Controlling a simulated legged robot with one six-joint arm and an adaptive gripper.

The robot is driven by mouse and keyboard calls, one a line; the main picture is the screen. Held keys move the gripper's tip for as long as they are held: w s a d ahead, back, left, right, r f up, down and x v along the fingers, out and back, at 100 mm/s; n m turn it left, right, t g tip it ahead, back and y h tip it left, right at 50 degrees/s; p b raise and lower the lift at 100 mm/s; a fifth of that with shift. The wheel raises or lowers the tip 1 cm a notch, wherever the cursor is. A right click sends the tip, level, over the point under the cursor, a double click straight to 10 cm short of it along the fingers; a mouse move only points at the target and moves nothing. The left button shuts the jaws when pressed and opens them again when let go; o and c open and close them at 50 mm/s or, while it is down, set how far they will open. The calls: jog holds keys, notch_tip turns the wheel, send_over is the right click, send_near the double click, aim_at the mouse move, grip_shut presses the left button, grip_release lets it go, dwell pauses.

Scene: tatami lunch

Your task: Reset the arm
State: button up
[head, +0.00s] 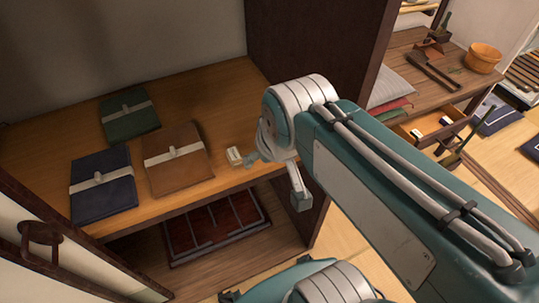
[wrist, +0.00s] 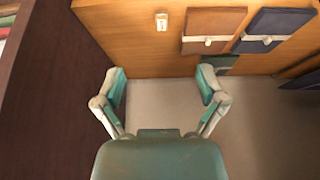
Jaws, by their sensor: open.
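My gripper (head: 275,176) is at the end of my teal arm, in front of and above the right part of the wooden shelf. In the wrist view my gripper (wrist: 160,78) has its two fingers spread wide with nothing between them. A small pale block (head: 234,156) lies on the shelf, close to one finger in the head view. In the wrist view the block (wrist: 161,21) lies beyond the fingertips, apart from them. My forearm hides part of the scene at the right.
Green (head: 129,115), brown (head: 177,160) and navy (head: 102,186) bundles with pale bands lie on the shelf (head: 222,92). A dark red divided tray (head: 215,225) sits below. A dark upright panel (head: 300,45) bounds the shelf's right. A wooden bucket (head: 483,58) stands farther right.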

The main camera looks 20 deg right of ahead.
jog(key=shift+s+f, duration=0.25)
jog(key=shift+s, duration=0.8)
